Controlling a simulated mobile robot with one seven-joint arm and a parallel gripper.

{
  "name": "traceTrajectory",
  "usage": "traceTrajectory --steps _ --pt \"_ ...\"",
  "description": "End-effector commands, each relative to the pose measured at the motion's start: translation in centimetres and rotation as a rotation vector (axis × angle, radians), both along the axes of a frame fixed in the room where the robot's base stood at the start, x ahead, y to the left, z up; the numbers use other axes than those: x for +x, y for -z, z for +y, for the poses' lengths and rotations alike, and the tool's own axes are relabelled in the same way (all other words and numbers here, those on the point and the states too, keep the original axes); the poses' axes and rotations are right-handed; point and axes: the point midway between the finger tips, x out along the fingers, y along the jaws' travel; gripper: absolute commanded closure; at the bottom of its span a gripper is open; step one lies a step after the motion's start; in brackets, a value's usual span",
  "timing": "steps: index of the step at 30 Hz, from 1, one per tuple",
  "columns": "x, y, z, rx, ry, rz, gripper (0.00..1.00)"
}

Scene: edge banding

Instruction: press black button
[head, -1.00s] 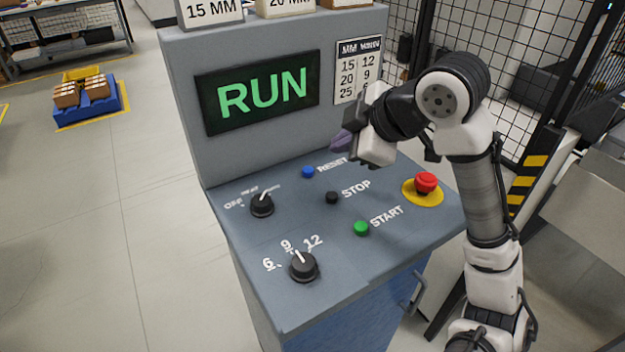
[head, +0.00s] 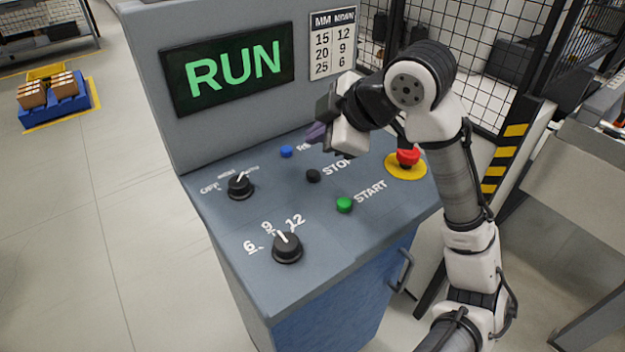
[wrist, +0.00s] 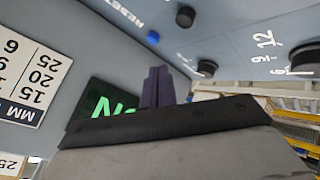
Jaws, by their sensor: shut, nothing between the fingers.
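The black STOP button (head: 313,176) sits on the sloped grey panel, between the blue button (head: 286,151) and the green START button (head: 345,205). It also shows in the wrist view (wrist: 185,17), near the top. My gripper (head: 314,133) is above the panel, just beyond the black button and near the blue one, apart from both. Its purple fingers are together with nothing between them; they also show in the wrist view (wrist: 158,87). Part of the RESET label is hidden behind the gripper.
A red emergency button (head: 408,157) on a yellow disc stands right of the black button, close to my arm. Two black knobs, one left (head: 240,187) and one in front (head: 287,248), rise from the panel. The display (head: 228,75) reads RUN.

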Motion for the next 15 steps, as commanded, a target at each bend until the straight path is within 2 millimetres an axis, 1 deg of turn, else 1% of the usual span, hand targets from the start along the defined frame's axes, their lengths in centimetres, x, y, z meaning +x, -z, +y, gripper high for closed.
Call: traceTrajectory --steps 1,6,10,15 --pt "0.0 1.5 0.0 0.001 0.001 0.000 1.00" --pt "0.0 3.8 0.0 0.001 0.000 0.000 1.00" --pt "0.0 4.8 0.0 0.001 0.000 0.000 1.00" --pt "0.0 5.0 0.0 0.000 0.001 0.001 1.00"
